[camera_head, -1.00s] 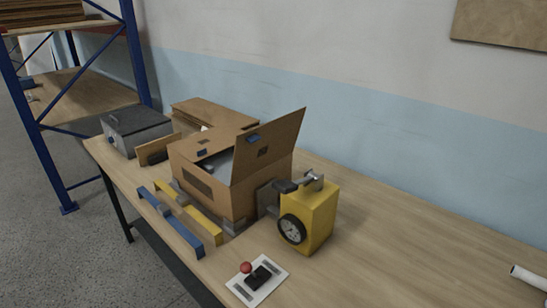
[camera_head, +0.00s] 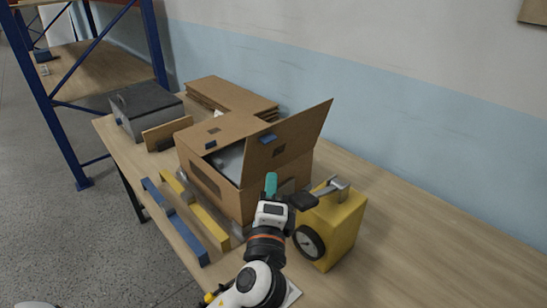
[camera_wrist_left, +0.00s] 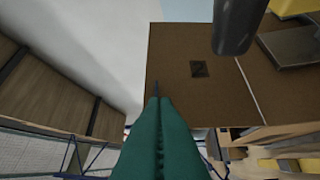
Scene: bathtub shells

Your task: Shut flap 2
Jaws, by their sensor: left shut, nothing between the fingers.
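A brown cardboard box (camera_head: 213,186) stands on the workbench. A large flap (camera_head: 302,128) stands raised and tilted on its right side, with a blue tab and a dark square mark. Another flap (camera_head: 228,132) lies low over the top, leaving a gap with a pale item (camera_head: 231,160) inside. In the left wrist view the shut fingers (camera_wrist_left: 158,103) overlap a brown panel (camera_wrist_left: 186,100); contact is unclear. My right gripper is not in view.
A yellow device (camera_head: 343,232) with a dial and metal lever stands close right of my left gripper. Blue (camera_head: 187,236) and yellow (camera_head: 209,222) bars lie before the box. A grey case (camera_head: 146,108) stands left. The bench's right side is clear.

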